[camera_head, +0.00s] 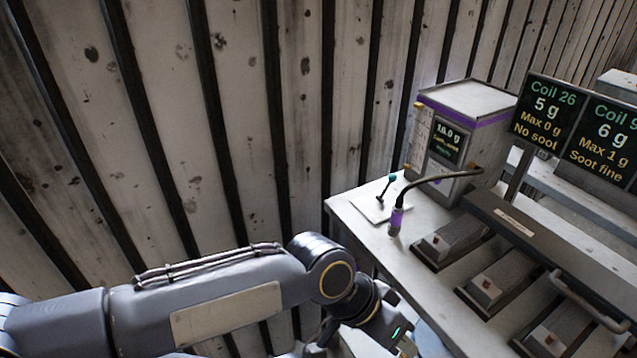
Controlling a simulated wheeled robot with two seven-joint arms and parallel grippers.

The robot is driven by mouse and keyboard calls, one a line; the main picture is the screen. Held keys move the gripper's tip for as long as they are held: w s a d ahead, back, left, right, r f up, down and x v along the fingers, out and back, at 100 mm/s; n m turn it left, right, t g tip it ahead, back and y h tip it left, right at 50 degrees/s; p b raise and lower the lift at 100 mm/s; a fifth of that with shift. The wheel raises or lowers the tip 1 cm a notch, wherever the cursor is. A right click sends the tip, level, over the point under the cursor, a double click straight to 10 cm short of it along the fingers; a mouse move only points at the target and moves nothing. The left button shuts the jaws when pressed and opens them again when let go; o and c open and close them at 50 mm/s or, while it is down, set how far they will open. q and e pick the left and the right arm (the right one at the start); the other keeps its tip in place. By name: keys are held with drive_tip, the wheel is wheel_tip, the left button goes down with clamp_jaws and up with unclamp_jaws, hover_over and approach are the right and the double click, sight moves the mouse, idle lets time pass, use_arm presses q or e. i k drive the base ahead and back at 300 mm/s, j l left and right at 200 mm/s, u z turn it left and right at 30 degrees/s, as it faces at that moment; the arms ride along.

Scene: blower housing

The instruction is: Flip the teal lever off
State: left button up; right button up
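The teal lever (385,187) is a short dark stick with a teal knob, tilted up to the right. It stands on a small pale plate (368,209) near the left corner of the white bench (425,285). My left gripper (404,345) is at the bottom of the camera_head view, nearer to me than the lever and well apart from it. Its fingers are small and partly cut off by the frame edge, so I cannot tell whether they are open. My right gripper is not in view.
A purple-handled hose (396,219) stands just right of the lever, its black tube arching to a box with a display (447,142). Several dark units with red switches (487,287) line the bench. Two signs (547,112) stand behind. A plank wall (240,130) fills the left.

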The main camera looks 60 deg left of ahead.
sight(392, 178)
drive_tip(key=k+u, duration=0.15)
drive_tip(key=u, duration=1.3)
